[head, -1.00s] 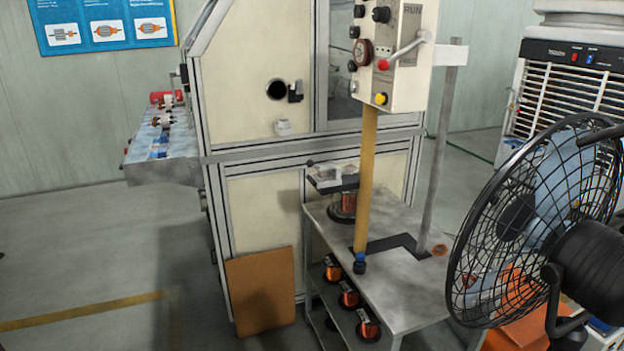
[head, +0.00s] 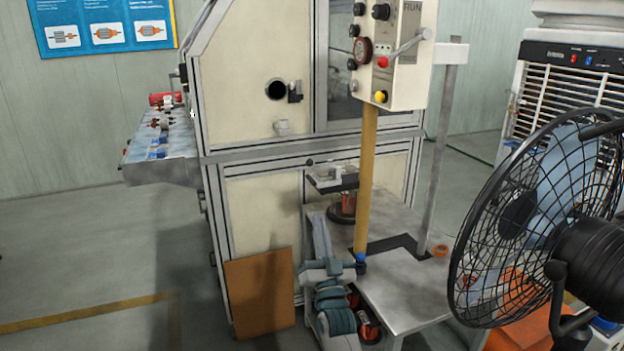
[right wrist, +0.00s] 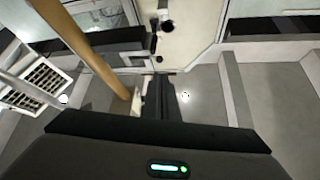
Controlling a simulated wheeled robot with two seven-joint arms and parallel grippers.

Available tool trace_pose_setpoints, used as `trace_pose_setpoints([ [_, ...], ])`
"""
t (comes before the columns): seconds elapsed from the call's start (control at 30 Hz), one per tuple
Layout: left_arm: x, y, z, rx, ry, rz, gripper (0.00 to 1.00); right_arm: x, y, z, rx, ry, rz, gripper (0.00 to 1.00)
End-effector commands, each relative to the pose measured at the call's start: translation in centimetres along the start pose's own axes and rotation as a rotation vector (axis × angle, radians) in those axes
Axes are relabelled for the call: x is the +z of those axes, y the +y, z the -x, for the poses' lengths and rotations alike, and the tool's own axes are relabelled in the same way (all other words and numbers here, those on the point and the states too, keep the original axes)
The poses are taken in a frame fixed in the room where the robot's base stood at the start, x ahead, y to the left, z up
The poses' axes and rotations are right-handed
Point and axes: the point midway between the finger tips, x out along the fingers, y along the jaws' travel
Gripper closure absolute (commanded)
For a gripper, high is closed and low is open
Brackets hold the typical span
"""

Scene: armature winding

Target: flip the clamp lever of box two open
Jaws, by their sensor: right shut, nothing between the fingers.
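A small clamp block (head: 330,177) sits on the bracket of the cream machine, above the side table. A dark ball-ended lever (head: 311,163) sticks out at its left. No label marks which box is box two. My right arm rises from the bottom, and its gripper (head: 320,228) is in front of the table's left edge, below the clamp and apart from it in the picture. In the right wrist view the dark fingers (right wrist: 158,85) are together and empty. My left gripper is not in view.
A yellow post (head: 366,180) stands close right of my right gripper, under the RUN control box (head: 398,60). A black fan (head: 540,220) fills the right. A brown board (head: 260,293) leans on the machine. Floor at left is clear.

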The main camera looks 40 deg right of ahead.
Motion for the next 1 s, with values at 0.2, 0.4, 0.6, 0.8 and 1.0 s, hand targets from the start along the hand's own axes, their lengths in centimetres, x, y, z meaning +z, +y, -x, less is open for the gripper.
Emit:
trace_pose_setpoints([
  [0.2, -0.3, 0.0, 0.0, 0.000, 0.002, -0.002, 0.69, -0.5, 0.1, -0.2, 0.003, 0.013, -0.002, 1.00],
  [0.4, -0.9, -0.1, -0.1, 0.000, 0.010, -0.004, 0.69, -0.5, 0.1, -0.3, 0.002, 0.012, -0.002, 1.00],
  [0.6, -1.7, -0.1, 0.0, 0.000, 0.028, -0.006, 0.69, -0.5, 0.0, -1.3, 0.002, 0.011, -0.001, 1.00],
  [0.8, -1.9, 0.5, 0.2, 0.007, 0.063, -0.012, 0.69, -0.7, 0.0, -3.8, 0.002, 0.012, -0.002, 1.00],
  [1.0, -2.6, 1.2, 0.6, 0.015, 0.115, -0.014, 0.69, -0.8, 0.0, -7.3, 0.002, 0.012, -0.001, 1.00],
])
